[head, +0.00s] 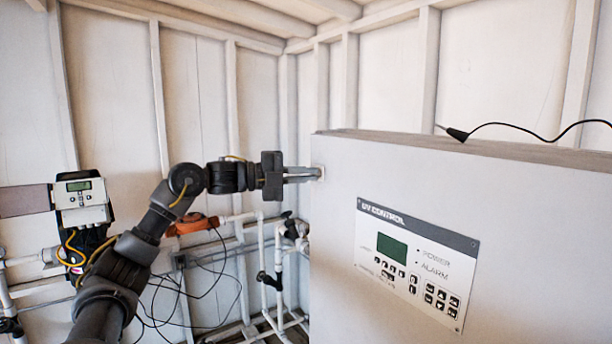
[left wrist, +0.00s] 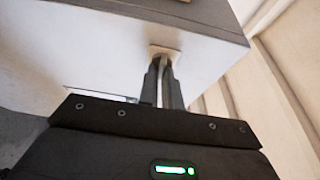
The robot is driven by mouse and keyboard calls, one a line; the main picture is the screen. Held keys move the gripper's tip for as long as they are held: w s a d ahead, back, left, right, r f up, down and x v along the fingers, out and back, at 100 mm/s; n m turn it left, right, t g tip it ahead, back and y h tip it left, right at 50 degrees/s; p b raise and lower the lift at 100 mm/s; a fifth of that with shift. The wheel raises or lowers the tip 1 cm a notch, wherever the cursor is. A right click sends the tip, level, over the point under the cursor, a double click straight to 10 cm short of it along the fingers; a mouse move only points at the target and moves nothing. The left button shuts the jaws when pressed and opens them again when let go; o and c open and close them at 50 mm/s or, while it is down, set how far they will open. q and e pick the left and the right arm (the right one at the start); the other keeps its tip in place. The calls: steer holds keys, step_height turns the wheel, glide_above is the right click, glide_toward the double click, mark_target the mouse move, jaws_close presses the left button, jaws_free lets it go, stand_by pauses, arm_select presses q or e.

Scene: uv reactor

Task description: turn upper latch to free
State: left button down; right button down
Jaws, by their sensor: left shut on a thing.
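My left gripper (head: 318,173) reaches in from the left to the upper left edge of the grey UV control cabinet (head: 335,240). Its two fingers are closed on the upper latch (head: 321,168), a small pale piece on the cabinet face near its top corner. In the left wrist view the fingertips (left wrist: 162,68) meet at the latch (left wrist: 165,51), and the fingers hide part of it. I cannot tell the latch's exact angle. My right gripper is in neither view.
The cabinet front carries a UV control panel (head: 417,262) with a green screen and buttons. A black cable with a probe (head: 458,134) lies on the cabinet top. White pipes (head: 262,260), an orange part (head: 192,225) and a wall-mounted meter (head: 82,198) are at the left.

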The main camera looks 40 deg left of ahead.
arm_select(q)
steer(key=c, duration=1.6)
jaws_free()
steer(key=shift+b+v, duration=2.6)
steer(key=shift+v, duration=2.75)
